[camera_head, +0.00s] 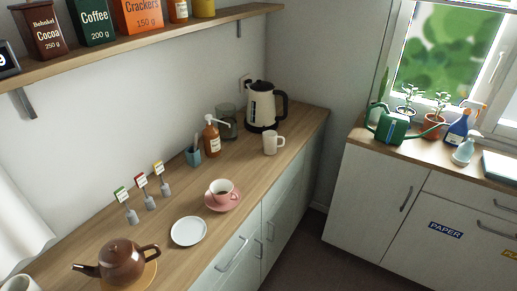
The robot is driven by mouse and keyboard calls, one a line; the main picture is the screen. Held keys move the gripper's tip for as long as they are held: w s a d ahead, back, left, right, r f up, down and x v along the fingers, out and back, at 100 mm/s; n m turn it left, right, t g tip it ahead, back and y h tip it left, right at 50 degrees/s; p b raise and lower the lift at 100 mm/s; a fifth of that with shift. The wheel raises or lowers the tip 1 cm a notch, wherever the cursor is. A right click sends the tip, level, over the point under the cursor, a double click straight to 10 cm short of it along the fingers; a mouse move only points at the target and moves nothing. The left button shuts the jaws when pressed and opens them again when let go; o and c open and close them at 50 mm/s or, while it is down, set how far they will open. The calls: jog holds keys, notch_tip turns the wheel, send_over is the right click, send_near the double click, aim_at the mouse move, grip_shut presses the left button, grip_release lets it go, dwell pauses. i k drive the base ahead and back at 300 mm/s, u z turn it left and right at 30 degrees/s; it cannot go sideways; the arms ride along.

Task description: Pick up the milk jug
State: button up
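A small white vessel with a handle on its right (270,144) stands upright on the wooden counter, in front of the kettle. It may be the milk jug, but I cannot make out a spout. Another white vessel (20,284) is cut off at the bottom left corner, so I cannot tell whether it is a jug or a mug. My gripper is not in view.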

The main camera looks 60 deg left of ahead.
aim_at(270, 138)
jog(key=u, duration=1.7)
jog(key=i, duration=1)
